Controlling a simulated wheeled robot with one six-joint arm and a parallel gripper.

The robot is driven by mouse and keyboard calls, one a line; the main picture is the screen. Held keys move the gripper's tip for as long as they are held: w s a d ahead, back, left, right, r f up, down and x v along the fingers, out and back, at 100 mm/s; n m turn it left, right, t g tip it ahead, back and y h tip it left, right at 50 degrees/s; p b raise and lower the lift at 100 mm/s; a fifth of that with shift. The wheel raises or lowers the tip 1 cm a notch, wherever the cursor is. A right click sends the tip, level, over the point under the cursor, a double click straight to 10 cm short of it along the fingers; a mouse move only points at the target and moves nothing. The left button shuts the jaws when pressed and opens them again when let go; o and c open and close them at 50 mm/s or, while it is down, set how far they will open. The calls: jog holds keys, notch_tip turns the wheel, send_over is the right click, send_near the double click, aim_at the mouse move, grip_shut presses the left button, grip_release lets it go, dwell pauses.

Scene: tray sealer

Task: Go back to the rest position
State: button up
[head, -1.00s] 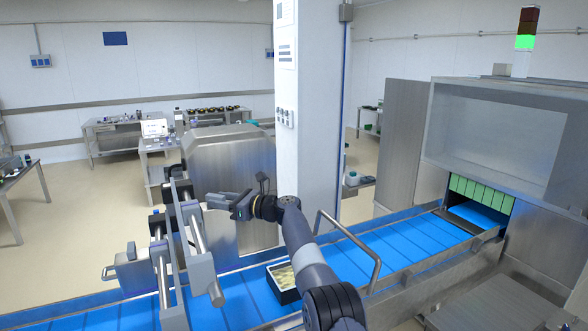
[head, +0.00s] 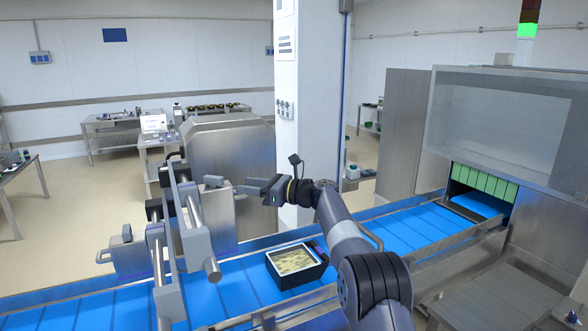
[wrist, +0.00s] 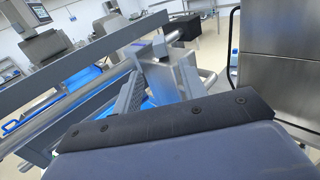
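My gripper (head: 240,189) is held in the air above the conveyor, pointing left toward the metal guide frame with its bars and clamps (head: 192,230). In the wrist view its fingers (wrist: 150,88) stand apart with nothing between them, so it is open and empty. My arm reaches in from the lower right, bent at the elbow. A black tray with pale yellowish contents (head: 303,277) rests on the blue conveyor belt (head: 236,288), below and to the right of my gripper, apart from it.
The sealing machine (head: 500,130) stands at the right, with green strips (head: 484,183) over its opening and a green lamp (head: 527,30) lit. A white column (head: 310,100) and a steel cabinet (head: 230,160) stand behind the belt. A metal rail bar (head: 372,236) is near my arm.

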aim_at(221, 182)
jog(key=p+x, duration=0.5)
jog(key=x, duration=0.3)
jog(key=shift+w+r+p, duration=0.1)
jog(key=shift+r+p, duration=0.05)
jog(key=shift+p, duration=0.15)
jog(key=shift+p+x, duration=0.8)
jog(key=shift+b, duration=0.4)
jog(key=shift+m+t, duration=0.4)
jog(key=shift+t, duration=0.2)
jog(key=shift+a+h+b, duration=0.1)
jog(key=shift+h+b, duration=0.2)
jog(key=shift+s+m+t, duration=0.25)
jog(key=shift+m+t, duration=0.15)
jog(key=shift+t, duration=0.2)
